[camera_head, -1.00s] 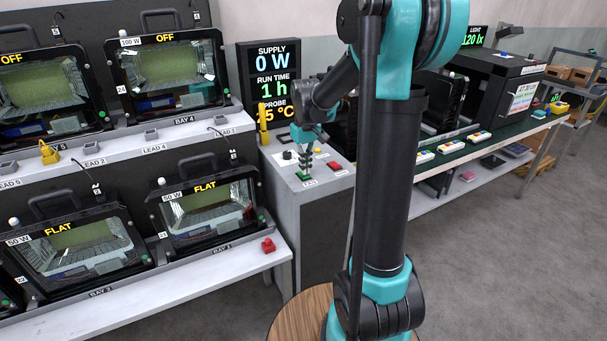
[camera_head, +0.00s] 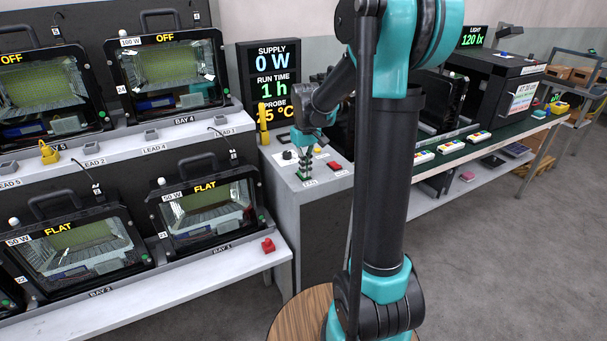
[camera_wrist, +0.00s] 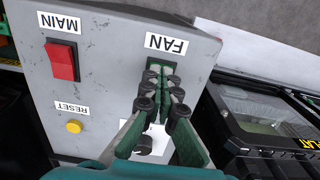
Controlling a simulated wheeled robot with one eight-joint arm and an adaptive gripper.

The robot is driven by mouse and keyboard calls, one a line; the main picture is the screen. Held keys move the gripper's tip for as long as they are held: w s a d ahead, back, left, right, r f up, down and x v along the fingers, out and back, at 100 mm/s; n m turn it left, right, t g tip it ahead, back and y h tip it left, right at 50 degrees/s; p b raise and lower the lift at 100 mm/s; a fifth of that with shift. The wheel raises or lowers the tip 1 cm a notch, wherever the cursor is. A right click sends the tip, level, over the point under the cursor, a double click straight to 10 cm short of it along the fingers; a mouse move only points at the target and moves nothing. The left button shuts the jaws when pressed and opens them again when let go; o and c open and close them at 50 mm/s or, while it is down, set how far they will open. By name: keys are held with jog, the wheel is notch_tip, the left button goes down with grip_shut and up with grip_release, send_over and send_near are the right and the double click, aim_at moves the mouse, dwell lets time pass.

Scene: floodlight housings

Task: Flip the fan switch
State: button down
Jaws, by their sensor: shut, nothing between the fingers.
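The fan switch (camera_wrist: 162,67) is a green rocker in a dark frame beside the FAN label (camera_wrist: 166,43), on top of a grey control box (camera_wrist: 110,70). My gripper (camera_wrist: 166,80) is shut and empty. Its fingertips are over the fan switch, at or very close to its surface, and hide most of it; I cannot tell whether they touch or which way the rocker is tilted. In the head view my gripper (camera_head: 304,172) points down at the front of the box, next to the FAN label (camera_head: 309,184).
On the same box are a red MAIN switch (camera_wrist: 61,61), a yellow RESET button (camera_wrist: 74,126) and a black knob (camera_head: 287,155). Floodlight housings (camera_head: 205,208) stand on the left bench. The supply display (camera_head: 270,80) behind reads 0 W.

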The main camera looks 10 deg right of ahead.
jog(key=shift+r, duration=3.5)
jog(key=s+d+f+m+t, duration=0.1)
jog(key=s+d+f+t, duration=0.1)
jog(key=s+f, duration=0.5)
jog(key=s+d+f+m+t, duration=0.2)
jog(key=s+f, duration=0.5)
jog(key=s, duration=0.8)
jog(key=shift+m, duration=0.3)
jog(key=shift+r, duration=0.1)
